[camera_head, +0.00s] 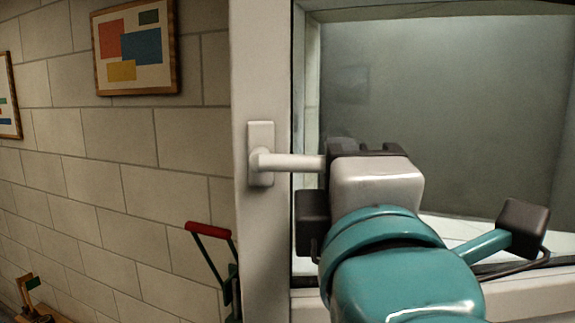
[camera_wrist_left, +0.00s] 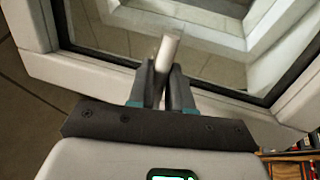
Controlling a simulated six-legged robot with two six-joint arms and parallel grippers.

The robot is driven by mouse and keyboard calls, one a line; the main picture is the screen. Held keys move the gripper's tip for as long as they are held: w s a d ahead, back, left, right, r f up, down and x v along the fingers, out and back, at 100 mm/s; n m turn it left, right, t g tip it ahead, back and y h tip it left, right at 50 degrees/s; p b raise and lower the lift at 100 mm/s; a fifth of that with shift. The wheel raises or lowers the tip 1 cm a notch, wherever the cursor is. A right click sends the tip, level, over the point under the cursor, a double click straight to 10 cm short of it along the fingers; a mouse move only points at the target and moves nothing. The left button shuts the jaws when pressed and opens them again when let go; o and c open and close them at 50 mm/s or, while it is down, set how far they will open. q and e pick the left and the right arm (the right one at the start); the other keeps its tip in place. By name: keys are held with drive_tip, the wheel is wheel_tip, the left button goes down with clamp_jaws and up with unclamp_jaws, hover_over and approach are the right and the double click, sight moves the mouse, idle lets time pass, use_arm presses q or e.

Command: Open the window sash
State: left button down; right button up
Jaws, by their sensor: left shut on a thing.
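The window sash (camera_head: 262,235) is a white frame around a large grey glass pane (camera_head: 450,110). Its white handle (camera_head: 290,161) sits on an upright plate on the sash's left stile and lies horizontal, pointing right. My left gripper (camera_head: 335,163) is shut on the handle's free end and hides that end in the head view. In the left wrist view, the pale handle tip (camera_wrist_left: 168,50) shows between the dark fingers (camera_wrist_left: 166,80), with the white sash (camera_wrist_left: 60,72) behind. I cannot tell whether the sash stands ajar. My right gripper is not in view.
A pale block wall (camera_head: 110,150) with framed pictures (camera_head: 136,46) is left of the window. A red-handled tool (camera_head: 208,230) stands low beside the sash. A wooden item (camera_head: 38,300) is at the lower left. Colourful small items (camera_wrist_left: 292,165) show at the wrist view's lower right.

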use_arm(q)
drive_tip(key=shift+s+f, duration=0.1)
drive_tip(key=shift+s, duration=0.15)
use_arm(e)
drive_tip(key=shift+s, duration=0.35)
use_arm(q)
drive_tip(key=shift+w, duration=0.1)
drive_tip(key=c, duration=1.1)
unclamp_jaws()
drive_tip(key=shift+w+d, duration=0.15)
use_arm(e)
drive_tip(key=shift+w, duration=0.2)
use_arm(q)
drive_tip(key=shift+a, duration=0.2)
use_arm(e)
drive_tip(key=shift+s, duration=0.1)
